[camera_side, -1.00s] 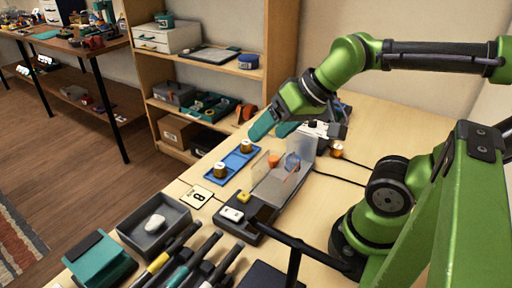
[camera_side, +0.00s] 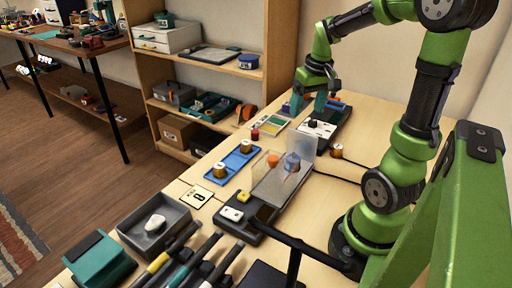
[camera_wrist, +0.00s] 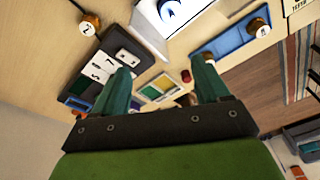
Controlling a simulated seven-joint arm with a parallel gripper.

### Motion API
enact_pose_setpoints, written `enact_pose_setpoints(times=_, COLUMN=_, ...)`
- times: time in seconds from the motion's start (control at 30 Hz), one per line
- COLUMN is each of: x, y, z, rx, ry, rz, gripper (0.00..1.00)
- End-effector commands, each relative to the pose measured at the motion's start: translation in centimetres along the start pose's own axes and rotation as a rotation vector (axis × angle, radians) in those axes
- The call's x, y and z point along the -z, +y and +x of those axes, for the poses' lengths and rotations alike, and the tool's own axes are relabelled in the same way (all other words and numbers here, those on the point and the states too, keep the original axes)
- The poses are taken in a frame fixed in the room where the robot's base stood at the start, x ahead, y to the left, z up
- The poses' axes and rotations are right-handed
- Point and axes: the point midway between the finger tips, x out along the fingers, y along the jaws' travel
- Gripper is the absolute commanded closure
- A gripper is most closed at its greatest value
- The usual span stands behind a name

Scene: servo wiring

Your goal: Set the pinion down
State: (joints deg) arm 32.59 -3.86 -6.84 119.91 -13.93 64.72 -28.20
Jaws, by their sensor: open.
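I cannot make out a part that is clearly the pinion. My gripper (camera_side: 308,112) is open at the far end of the bench, by a black unit with white labels (camera_side: 322,130). In the wrist view its two teal fingers (camera_wrist: 162,62) stand wide apart with nothing held between them. The black labelled unit (camera_wrist: 112,65) lies beyond the left finger there. A clear-walled case (camera_side: 270,187) stands nearer the side camera, with an orange part (camera_side: 273,160) and a blue part (camera_side: 292,161) at it. My gripper is well away from both.
A blue tray (camera_side: 232,164) holds brass cylinders (camera_side: 220,170). A small red cylinder (camera_side: 254,134) and a tray of coloured cards (camera_side: 268,125) are near the gripper. A numbered brass knob (camera_side: 337,150) has a cable. A grey bin (camera_side: 153,240) and pens lie in front.

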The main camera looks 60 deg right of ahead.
Motion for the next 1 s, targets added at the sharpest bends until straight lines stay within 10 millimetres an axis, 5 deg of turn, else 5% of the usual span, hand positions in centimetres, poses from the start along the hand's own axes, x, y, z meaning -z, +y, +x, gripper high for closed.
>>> enact_pose_setpoints(times=0.1, x=0.8, y=7.9, z=2.1, rx=-0.057, ry=-0.156, rz=-0.103, gripper=0.25)
enact_pose_setpoints(times=0.23, x=0.9, y=12.6, z=2.5, rx=-0.064, ry=-0.271, rz=-0.295, gripper=0.25)
enact_pose_setpoints(times=0.4, x=1.1, y=13.1, z=1.4, rx=-0.046, ry=-0.309, rz=-0.491, gripper=0.25)
enact_pose_setpoints(times=0.57, x=0.6, y=13.1, z=2.5, rx=-0.031, ry=-0.318, rz=-0.539, gripper=0.25)
enact_pose_setpoints(times=1.0, x=-2.0, y=14.0, z=11.0, rx=-0.030, ry=-0.317, rz=-0.535, gripper=0.25)
